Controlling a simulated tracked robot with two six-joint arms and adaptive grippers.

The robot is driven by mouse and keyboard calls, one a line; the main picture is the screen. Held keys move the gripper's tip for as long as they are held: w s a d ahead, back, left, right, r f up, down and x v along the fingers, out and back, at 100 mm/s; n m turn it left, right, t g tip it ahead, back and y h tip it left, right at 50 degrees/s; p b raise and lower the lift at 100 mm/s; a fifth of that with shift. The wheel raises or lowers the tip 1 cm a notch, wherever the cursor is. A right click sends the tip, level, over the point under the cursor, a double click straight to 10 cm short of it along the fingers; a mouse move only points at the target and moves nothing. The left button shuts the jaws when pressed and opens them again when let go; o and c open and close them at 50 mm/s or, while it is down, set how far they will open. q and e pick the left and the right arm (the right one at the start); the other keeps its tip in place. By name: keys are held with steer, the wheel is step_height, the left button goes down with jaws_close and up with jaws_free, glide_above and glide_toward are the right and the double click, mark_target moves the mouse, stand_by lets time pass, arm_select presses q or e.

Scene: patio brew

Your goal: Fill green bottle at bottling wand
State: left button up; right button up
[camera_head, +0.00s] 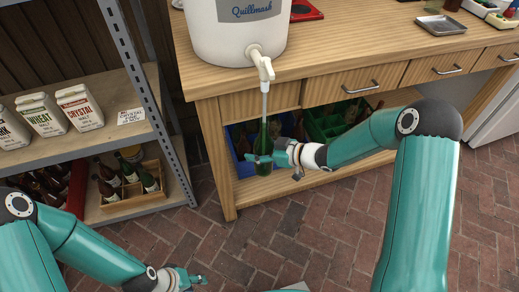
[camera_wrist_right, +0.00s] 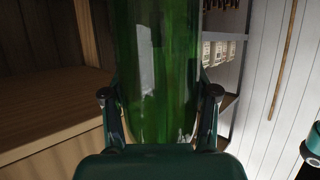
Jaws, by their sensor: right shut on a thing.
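The green bottle (camera_head: 264,143) is upright below the white bucket's spigot (camera_head: 262,65), in front of the bench. The pale bottling wand (camera_head: 264,101) hangs straight down from the spigot and meets the bottle's mouth; how far it reaches inside is hard to tell. My right gripper (camera_head: 264,159) is shut around the bottle's body. In the right wrist view the green bottle (camera_wrist_right: 158,70) stands between both fingers, its mouth out of frame. My left gripper (camera_head: 192,278) is low at the bottom left, away from the bottle; its finger gap is too small to read.
The white bucket (camera_head: 235,28) stands on the wooden bench (camera_head: 345,48). Blue (camera_head: 241,148) and green (camera_head: 325,124) crates sit on the bench's lower shelf behind the bottle. A shelf rack at left holds malt bags (camera_head: 80,107) and a wooden bottle crate (camera_head: 132,198). The brick floor is open.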

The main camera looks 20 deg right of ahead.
steer(key=shift+r, duration=0.55)
steer(key=shift+w+r+p, duration=0.1)
steer(key=shift+r+p, duration=0.75)
stand_by(6.6)
